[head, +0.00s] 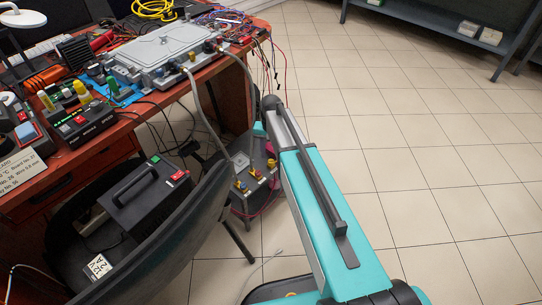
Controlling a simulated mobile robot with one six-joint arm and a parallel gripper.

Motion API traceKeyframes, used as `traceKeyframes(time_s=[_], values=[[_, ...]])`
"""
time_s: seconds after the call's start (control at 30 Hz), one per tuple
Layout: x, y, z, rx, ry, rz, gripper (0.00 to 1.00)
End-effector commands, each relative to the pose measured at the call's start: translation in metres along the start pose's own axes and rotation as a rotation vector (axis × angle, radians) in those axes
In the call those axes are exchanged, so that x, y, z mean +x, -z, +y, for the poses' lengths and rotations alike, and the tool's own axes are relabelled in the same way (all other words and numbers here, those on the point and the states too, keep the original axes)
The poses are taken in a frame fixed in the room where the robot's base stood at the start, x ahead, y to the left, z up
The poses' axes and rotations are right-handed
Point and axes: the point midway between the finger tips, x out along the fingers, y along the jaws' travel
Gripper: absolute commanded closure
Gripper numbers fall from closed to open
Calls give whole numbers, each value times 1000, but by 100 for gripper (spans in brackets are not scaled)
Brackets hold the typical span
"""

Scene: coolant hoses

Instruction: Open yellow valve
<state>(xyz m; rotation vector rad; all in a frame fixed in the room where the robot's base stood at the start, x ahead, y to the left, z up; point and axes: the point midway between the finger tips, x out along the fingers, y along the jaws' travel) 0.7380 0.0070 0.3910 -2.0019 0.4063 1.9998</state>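My teal arm reaches up from the bottom right and passes just right of the unit. A small teal part of it shows above the unit. I cannot make out my gripper's fingers; they are out of sight.
A red-brown workbench (98,148) holds a metal case (168,50), cables and tools. A dark chair (170,235) stands in front, left of the unit. The tiled floor (420,150) at right is clear.

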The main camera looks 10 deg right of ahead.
Motion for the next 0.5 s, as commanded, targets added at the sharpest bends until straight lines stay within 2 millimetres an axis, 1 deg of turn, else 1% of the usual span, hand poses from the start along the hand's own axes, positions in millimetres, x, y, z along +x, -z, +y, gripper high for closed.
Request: traceKeyframes(time_s=[0.03,0.1,0.5], values=[[-10,0,0,0,1,2,61],[-22,0,0,0,1,3,61],[-85,1,-1,0,2,2,61]])
